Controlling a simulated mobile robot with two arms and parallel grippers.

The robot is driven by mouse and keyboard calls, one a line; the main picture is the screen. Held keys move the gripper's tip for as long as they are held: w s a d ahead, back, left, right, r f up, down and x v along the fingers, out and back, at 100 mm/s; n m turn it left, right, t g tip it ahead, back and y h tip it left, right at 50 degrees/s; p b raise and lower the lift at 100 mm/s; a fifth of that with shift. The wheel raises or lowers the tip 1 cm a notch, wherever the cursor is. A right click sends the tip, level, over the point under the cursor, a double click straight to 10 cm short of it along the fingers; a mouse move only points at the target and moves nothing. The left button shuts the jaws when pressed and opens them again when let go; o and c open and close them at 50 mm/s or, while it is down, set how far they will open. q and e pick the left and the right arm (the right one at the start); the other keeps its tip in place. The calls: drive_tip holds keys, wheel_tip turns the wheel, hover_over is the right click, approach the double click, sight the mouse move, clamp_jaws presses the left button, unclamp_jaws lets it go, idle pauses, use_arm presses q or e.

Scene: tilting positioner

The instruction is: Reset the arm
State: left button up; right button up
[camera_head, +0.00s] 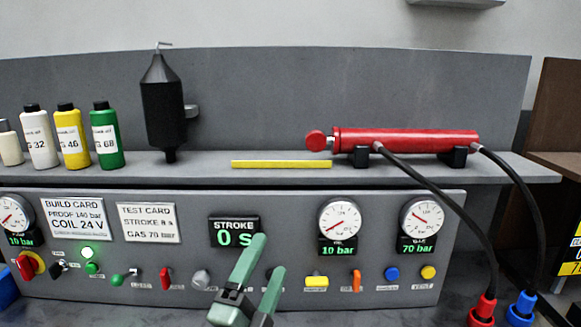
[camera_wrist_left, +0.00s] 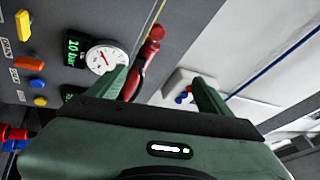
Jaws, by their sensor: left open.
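My left gripper (camera_head: 267,256) is raised in front of the lower middle of the grey control panel (camera_head: 450,215). Its two green fingers are apart with nothing between them. In the left wrist view the open fingers (camera_wrist_left: 157,80) point toward the panel and the shelf, clear of both as far as I can tell. The fingers partly cover the panel below the stroke display (camera_head: 234,224), which reads 0. My right gripper is in neither view.
A red cylinder (camera_head: 405,140) with two black hoses lies on the shelf (camera_head: 210,170) at right. A black canister (camera_head: 162,105), a yellow bar (camera_head: 281,164) and several bottles (camera_head: 72,137) are on the shelf too. Knobs and switches, including a yellow one (camera_head: 316,281), stick out of the panel.

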use_arm(q)
drive_tip(key=s+a+f+n+g+y, duration=0.1)
drive_tip(key=a+f+n+g+y, duration=0.45)
drive_tip(key=f, duration=0.65)
drive_tip(key=s+a+f+n+g, duration=0.2)
drive_tip(key=s+a+f+n, duration=0.1)
drive_tip(key=s+f, duration=0.1)
drive_tip(key=s+a+f+n+g+y, duration=0.1)
drive_tip(key=s+a+f+n+g, duration=0.1)
drive_tip(key=s+f, duration=0.3)
drive_tip(key=s+a+f+n+g+y, duration=0.1)
drive_tip(key=s+a+f+n, duration=0.3)
drive_tip(key=f, duration=0.4)
drive_tip(key=shift+s+g, duration=0.15)
drive_tip(key=shift+g, duration=0.6)
drive_tip(key=s+a+f+n+g, duration=0.1)
drive_tip(key=s+f+n+g, duration=0.15)
drive_tip(key=s, duration=0.35)
drive_tip(key=s+a+f+n+g, duration=0.1)
drive_tip(key=s+f+g, duration=0.25)
drive_tip(key=s, duration=0.35)
wheel_tip(320, 180, down, 29)
drive_tip(key=s+b, duration=0.2)
drive_tip(key=s+a+f+m+g, duration=0.1)
drive_tip(key=s+a+f, duration=0.1)
drive_tip(key=s+f, duration=1.3)
drive_tip(key=shift+a+g+b, duration=0.3)
